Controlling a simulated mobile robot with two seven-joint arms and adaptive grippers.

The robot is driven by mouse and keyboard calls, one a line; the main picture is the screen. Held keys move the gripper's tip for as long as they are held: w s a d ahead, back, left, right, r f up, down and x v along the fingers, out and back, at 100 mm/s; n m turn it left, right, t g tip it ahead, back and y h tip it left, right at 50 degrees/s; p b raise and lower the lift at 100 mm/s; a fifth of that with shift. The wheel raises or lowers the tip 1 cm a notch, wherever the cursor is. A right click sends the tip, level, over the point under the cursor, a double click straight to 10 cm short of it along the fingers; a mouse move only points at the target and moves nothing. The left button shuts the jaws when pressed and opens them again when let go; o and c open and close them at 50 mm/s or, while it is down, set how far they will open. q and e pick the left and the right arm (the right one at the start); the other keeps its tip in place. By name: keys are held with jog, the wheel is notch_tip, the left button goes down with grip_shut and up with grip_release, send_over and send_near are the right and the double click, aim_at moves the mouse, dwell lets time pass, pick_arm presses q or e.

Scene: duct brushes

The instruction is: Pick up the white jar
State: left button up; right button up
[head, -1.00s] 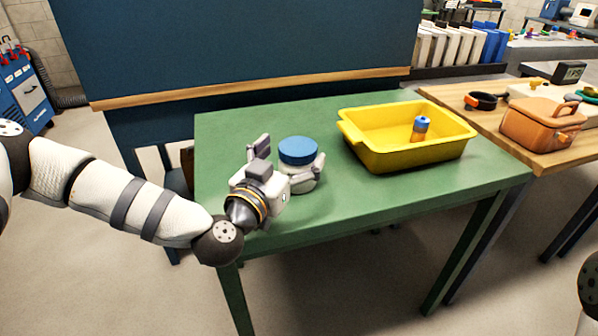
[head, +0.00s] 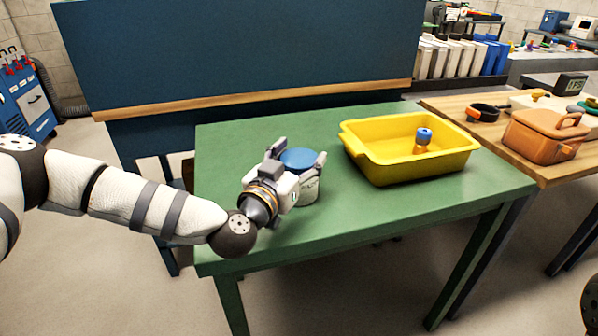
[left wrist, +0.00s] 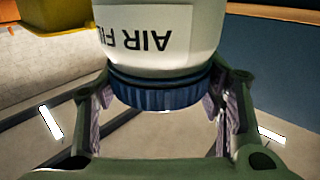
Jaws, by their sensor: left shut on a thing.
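The white jar (head: 309,189) has a blue lid and a dark-lettered label. In the head view it is upright at the front left of the green table (head: 400,215); I cannot tell whether its base touches the tabletop. My left gripper (head: 299,156) is shut on the jar, with one finger on each side near the blue lid. In the left wrist view the jar (left wrist: 165,40) appears upside down, and its blue lid (left wrist: 160,94) is between the fingers. Part of the jar is hidden behind the gripper.
A yellow bin (head: 385,172) holding an orange and blue item (head: 423,139) stands right of the jar. A wooden table (head: 470,130) with a brown lidded pot (head: 543,137) is further right. A dark blue panel (head: 240,50) stands behind. Green tabletop around the jar is clear.

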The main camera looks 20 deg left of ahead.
pick_arm(q)
notch_tip(320, 180, up, 4)
jog(key=shift+f+p, duration=0.1)
jog(key=shift+p, duration=0.35)
jog(key=s+r+p, duration=0.2)
jog(key=s+r, duration=0.2)
jog(key=s, duration=0.3)
jog(key=s+d+r+p, duration=0.1)
jog(key=s+r, duration=0.4)
jog(key=s, duration=0.2)
jog(key=shift+r+p, duration=0.15)
jog(key=shift+p, duration=0.2)
pick_arm(e)
jog(key=w+r+t, duration=0.2)
jog(key=w+r, duration=0.3)
jog(key=shift+w+r, duration=0.35)
jog(key=shift+w, duration=0.05)
